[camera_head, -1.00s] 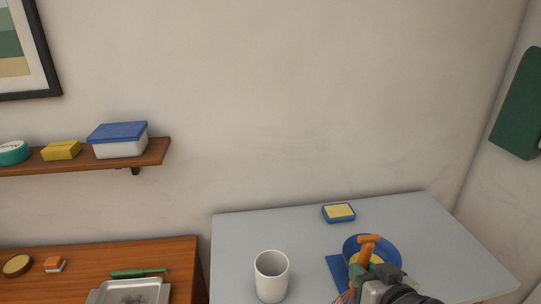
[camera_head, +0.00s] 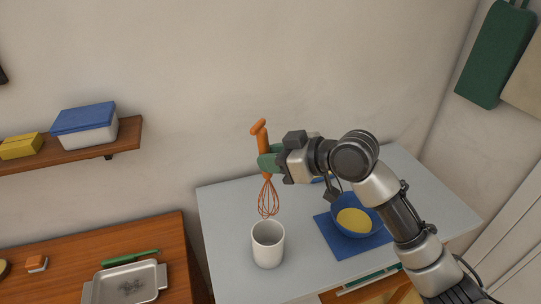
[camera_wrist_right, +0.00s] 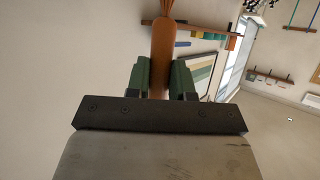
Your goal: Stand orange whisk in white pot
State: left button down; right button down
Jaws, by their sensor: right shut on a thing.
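The orange whisk (camera_head: 268,195) hangs upright, handle up and wire loops down, in my right gripper (camera_head: 268,160). The gripper's green fingers are shut on the whisk's handle; the right wrist view also shows the handle (camera_wrist_right: 163,55) between the fingers (camera_wrist_right: 161,78). The white pot (camera_head: 268,246) stands upright on the grey table, its open top facing up. In the head view the whisk's lower end shows just above the pot's far rim, and the pot looks empty. My left gripper is not in view.
A blue bowl (camera_head: 343,213) with yellow inside sits on a blue mat (camera_head: 332,236) right of the pot. A metal tray (camera_head: 160,278) and green-handled tool (camera_head: 130,257) lie on the wooden counter at left. A shelf (camera_head: 128,135) holds a blue-lidded box (camera_head: 85,125).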

aim_at(272, 178)
notch_tip(272, 178, down, 3)
jog(key=shift+w+a+r+b, duration=0.1)
jog(key=shift+a+r+b, duration=0.05)
jog(key=shift+b, duration=0.8)
notch_tip(272, 178, down, 3)
jog(key=shift+r+b, duration=0.2)
jog(key=shift+b, duration=1.05)
jog(key=shift+f+b, duration=2.3)
jog(key=shift+f, duration=1.65)
jog(key=c, duration=0.9)
grip_release()
